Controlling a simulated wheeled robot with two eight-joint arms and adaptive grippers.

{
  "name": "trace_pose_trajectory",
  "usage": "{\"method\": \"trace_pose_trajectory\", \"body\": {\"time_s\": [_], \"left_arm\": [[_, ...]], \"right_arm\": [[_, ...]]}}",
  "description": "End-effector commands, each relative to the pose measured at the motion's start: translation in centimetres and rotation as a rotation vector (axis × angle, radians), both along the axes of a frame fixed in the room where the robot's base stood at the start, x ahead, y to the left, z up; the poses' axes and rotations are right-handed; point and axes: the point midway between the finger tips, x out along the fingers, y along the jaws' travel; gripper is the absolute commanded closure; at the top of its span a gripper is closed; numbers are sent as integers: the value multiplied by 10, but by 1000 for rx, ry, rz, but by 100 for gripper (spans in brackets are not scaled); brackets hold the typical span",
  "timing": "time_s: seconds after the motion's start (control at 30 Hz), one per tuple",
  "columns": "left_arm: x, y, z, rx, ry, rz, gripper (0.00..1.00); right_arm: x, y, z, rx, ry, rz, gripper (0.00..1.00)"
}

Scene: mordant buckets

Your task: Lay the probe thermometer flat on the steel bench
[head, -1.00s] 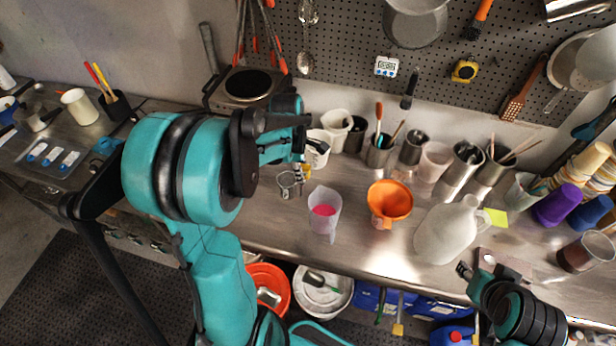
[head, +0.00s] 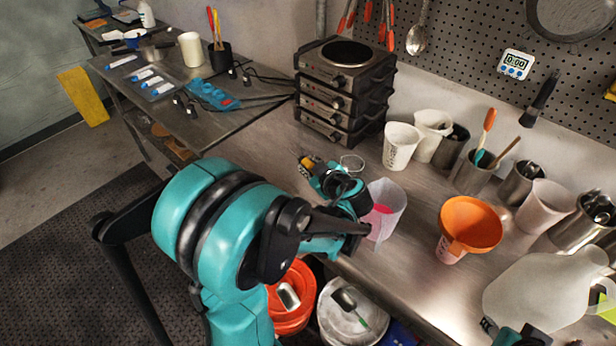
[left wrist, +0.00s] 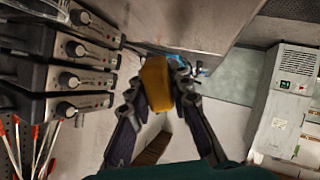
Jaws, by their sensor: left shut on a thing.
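My left gripper (head: 318,172) is over the left part of the steel bench (head: 262,150), between the hot-plate stack and the pink beaker. It is shut on a yellow block-like body (head: 308,162), which I take to be the probe thermometer. In the left wrist view the yellow body (left wrist: 157,84) sits between the two fingers (left wrist: 160,90). No probe stem can be made out. I cannot tell whether the body touches the bench. My right gripper (head: 490,326) is only partly in view at the bottom right, by the white jug; its jaws are unclear.
A hot-plate stack (head: 342,95) stands behind the gripper. A clear beaker with pink liquid (head: 385,205) is close on its right, with a thin metal ring (head: 352,163) behind. White cups (head: 400,147), an orange funnel (head: 470,225) and a white jug (head: 540,290) stand further right.

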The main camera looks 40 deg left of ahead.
Motion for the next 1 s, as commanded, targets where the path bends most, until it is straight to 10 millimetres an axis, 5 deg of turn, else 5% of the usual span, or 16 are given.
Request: {"method": "trace_pose_trajectory", "body": {"time_s": [0.37,1.0], "left_arm": [[1,-1,-13,18,-7,-13,100],[1,-1,-80,17,-6,-12,100]], "right_arm": [[0,0,-16,0,0,0,60],[0,0,-74,0,0,0,60]]}}
